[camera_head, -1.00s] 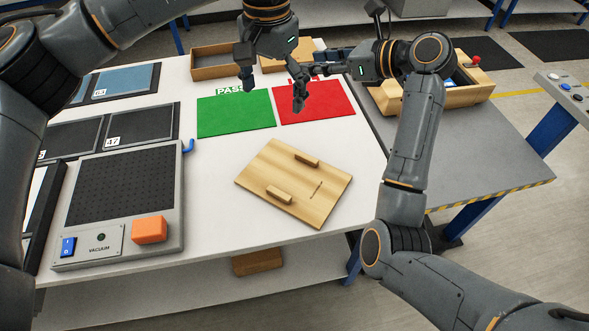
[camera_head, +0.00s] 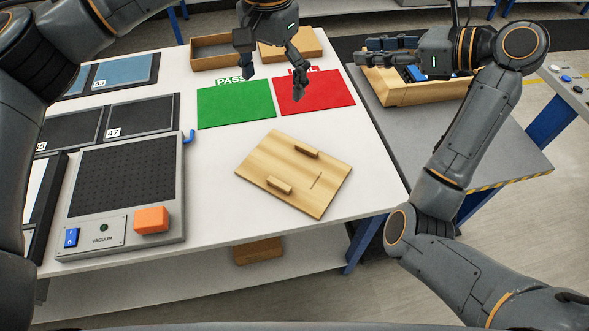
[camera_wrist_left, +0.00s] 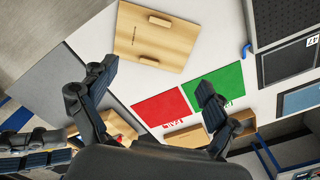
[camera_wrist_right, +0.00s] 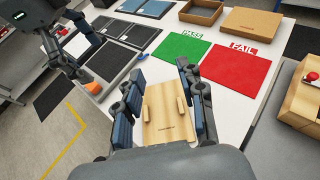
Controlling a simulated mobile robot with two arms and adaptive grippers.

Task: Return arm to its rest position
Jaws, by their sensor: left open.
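My left gripper (camera_head: 274,73) hangs above the far part of the white table, over the green PASS mat (camera_head: 236,101) and red FAIL mat (camera_head: 313,92). Its fingers are wide apart and empty, as the left wrist view also shows (camera_wrist_left: 152,95). My right gripper (camera_head: 380,51) is raised at the right, with its fingers pointing left, in front of the wooden box (camera_head: 430,92) in the head view. The right wrist view shows its fingers apart (camera_wrist_right: 160,85) with nothing between them.
A wooden board (camera_head: 295,174) with two grips lies on the table. A vacuum fixture (camera_head: 125,190) with an orange block (camera_head: 152,220) is at the left. Dark trays (camera_head: 140,116) and shallow boxes (camera_head: 220,52) stand behind. The table around the board is clear.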

